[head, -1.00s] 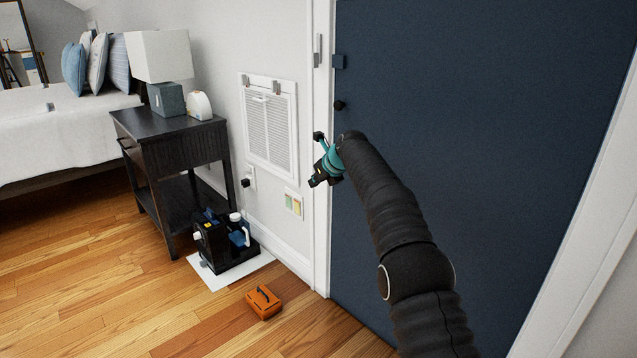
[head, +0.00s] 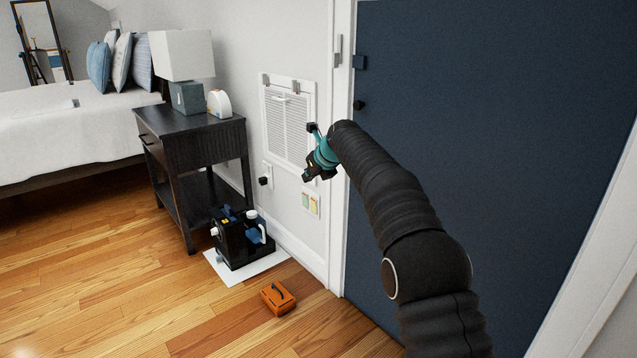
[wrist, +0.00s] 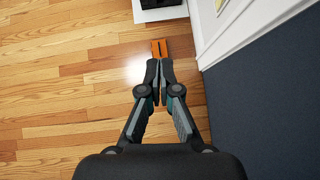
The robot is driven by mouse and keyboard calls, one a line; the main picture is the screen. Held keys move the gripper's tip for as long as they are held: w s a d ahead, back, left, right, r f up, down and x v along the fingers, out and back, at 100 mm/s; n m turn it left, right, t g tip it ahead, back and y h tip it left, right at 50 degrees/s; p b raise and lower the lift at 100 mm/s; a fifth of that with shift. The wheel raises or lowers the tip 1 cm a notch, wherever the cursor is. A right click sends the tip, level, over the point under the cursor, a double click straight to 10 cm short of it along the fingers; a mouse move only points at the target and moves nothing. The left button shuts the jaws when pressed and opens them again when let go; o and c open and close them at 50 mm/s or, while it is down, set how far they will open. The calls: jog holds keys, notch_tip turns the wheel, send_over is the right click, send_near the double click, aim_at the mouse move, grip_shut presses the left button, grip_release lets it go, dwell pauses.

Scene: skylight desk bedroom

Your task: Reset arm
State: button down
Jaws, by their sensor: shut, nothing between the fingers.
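My gripper (head: 310,172) is at the end of my black arm, in the middle of the head view. It is in front of the wall beside the dark blue door (head: 500,130) and touches nothing that I can see. In the wrist view my gripper (wrist: 159,64) points down toward the wooden floor, its two fingers together with nothing between them.
An orange box (head: 278,297) with a dark handle lies on the floor. A black machine (head: 240,238) stands on a white mat (head: 262,266) by a dark nightstand (head: 195,150). A white vent (head: 288,120) is on the wall. The floor at front left is clear.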

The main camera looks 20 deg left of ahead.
jog(key=shift+s+a+r, duration=0.25)
jog(key=shift+s+r, duration=0.4)
jog(key=shift+r, duration=0.15)
jog(key=shift+s+a+r, duration=0.25)
jog(key=shift+s+r, duration=0.4)
jog(key=shift+r, duration=0.15)
jog(key=s+d+f+n+g+h, duration=0.2)
jog(key=s+d+f+n, duration=0.1)
jog(key=f+n, duration=0.75)
jog(key=s+d+n+h, duration=0.1)
jog(key=s+d+n, duration=0.2)
jog(key=d+n, duration=0.45)
jog(key=s+d+r+n+t+h, duration=0.1)
jog(key=s+d+n, duration=0.1)
jog(key=s+d, duration=1)
jog(key=s+d+r+n+h, duration=0.2)
jog(key=s+d, duration=0.9)
jog(key=d, duration=0.7)
jog(key=s+d+r+n+t+h, duration=0.1)
jog(key=s+d+n, duration=0.1)
jog(key=s+d, duration=1)
jog(key=d, duration=0.2)
jog(key=shift+s+d+r+n+t+h, duration=0.3)
jog(key=shift+d+r, duration=0.05)
jog(key=shift+d, duration=0.05)
